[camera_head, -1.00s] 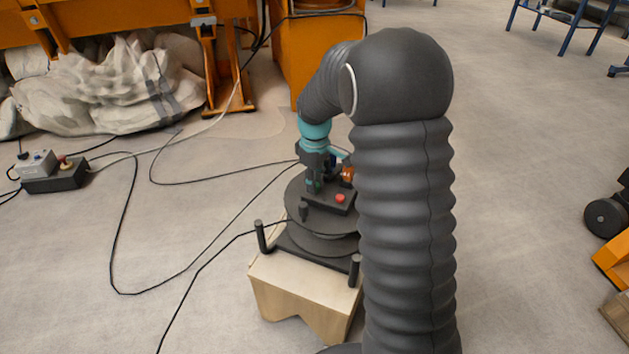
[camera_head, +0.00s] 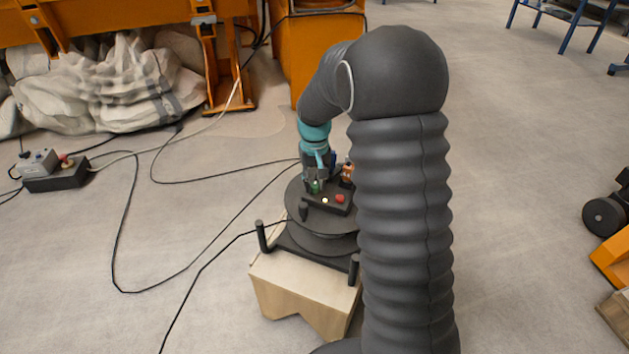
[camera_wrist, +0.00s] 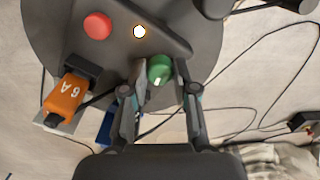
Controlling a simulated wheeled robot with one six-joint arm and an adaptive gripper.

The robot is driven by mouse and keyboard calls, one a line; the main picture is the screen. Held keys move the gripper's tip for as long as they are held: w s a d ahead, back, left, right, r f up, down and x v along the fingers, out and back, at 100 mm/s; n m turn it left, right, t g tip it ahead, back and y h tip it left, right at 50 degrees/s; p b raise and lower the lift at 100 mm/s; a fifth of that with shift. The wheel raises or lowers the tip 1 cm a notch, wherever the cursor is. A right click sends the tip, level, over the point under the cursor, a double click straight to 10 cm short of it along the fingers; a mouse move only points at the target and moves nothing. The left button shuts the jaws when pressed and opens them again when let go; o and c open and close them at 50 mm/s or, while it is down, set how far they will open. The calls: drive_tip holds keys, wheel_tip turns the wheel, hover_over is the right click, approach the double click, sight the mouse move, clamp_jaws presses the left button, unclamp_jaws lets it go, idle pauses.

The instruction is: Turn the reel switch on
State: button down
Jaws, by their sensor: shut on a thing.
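The black cable reel (camera_head: 300,211) stands on a wooden block. On its top is a dark switch panel with a red button (camera_head: 340,198), a small glowing lamp (camera_head: 325,200) and a green knob (camera_head: 315,187). The wrist view shows the red button (camera_wrist: 97,26), the lit lamp (camera_wrist: 139,32) and the green knob (camera_wrist: 160,70) with a pale mark. My gripper (camera_wrist: 163,84) is shut on the green knob, one finger at each side of it. In the head view my gripper is small and partly hard to make out above the panel.
An orange plug (camera_wrist: 66,98) marked "6 A" sits in a socket on the reel beside the panel. A wooden block (camera_head: 300,293) carries the reel. Black cables cross the floor. A grey and black control box (camera_head: 55,178) lies at the left.

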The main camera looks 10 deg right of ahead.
sight(315, 184)
drive_tip(key=shift+m, duration=0.6)
drive_tip(key=c, duration=0.9)
unclamp_jaws()
wheel_tip(315, 184, up, 12)
drive_tip(key=shift+f, duration=0.1)
